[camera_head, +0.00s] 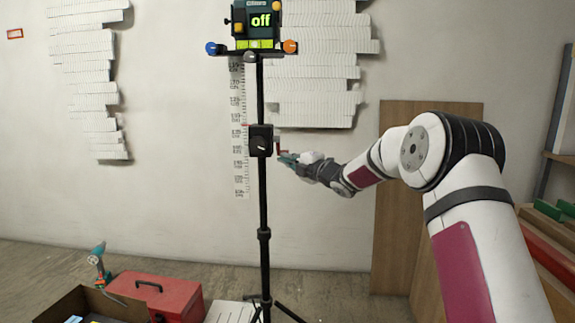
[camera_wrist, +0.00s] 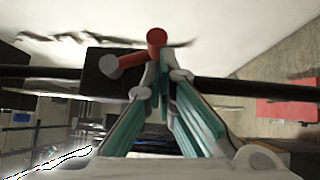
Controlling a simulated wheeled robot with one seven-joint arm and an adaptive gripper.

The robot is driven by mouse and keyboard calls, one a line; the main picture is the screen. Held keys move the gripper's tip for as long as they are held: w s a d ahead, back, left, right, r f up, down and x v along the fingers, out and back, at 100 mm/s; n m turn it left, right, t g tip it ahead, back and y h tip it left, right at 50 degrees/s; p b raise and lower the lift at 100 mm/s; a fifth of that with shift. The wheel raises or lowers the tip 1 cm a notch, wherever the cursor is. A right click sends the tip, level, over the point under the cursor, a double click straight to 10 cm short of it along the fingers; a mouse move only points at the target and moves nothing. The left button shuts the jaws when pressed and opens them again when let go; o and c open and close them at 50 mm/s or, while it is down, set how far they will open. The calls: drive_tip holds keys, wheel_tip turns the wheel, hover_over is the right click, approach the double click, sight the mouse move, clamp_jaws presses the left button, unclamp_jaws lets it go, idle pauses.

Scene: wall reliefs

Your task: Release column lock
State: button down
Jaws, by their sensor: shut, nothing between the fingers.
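A black tripod column (camera_head: 262,205) stands upright in front of the wall; it runs sideways across the wrist view (camera_wrist: 250,88). A black housing (camera_head: 261,140) sits on it at mid-height, with a white mark on its face. A small red crank (camera_head: 279,149) projects from the housing's right side. In the wrist view the red crank (camera_wrist: 157,37) shows its rounded end just beyond the fingertips, in front of the black housing (camera_wrist: 98,83). My gripper (camera_head: 284,158) has teal fingers, shut and empty, close to the crank. Whether the fingertips (camera_wrist: 158,62) touch the crank I cannot tell.
A ruler strip (camera_head: 241,130) hangs behind. A red toolbox (camera_head: 160,292) and an open box stand lower left. White reliefs (camera_head: 315,65) and brown boards (camera_head: 395,190) line the wall.

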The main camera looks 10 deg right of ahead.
drive_tip(key=shift+w+d+f+p, duration=0.1)
drive_tip(key=shift+w+d+p, duration=0.15)
drive_tip(key=shift+w, duration=0.55)
drive_tip(key=shift+w+d+f+p, duration=0.15)
drive_tip(key=shift+w+d, duration=0.1)
drive_tip(key=shift+w, duration=0.5)
idle(0.6)
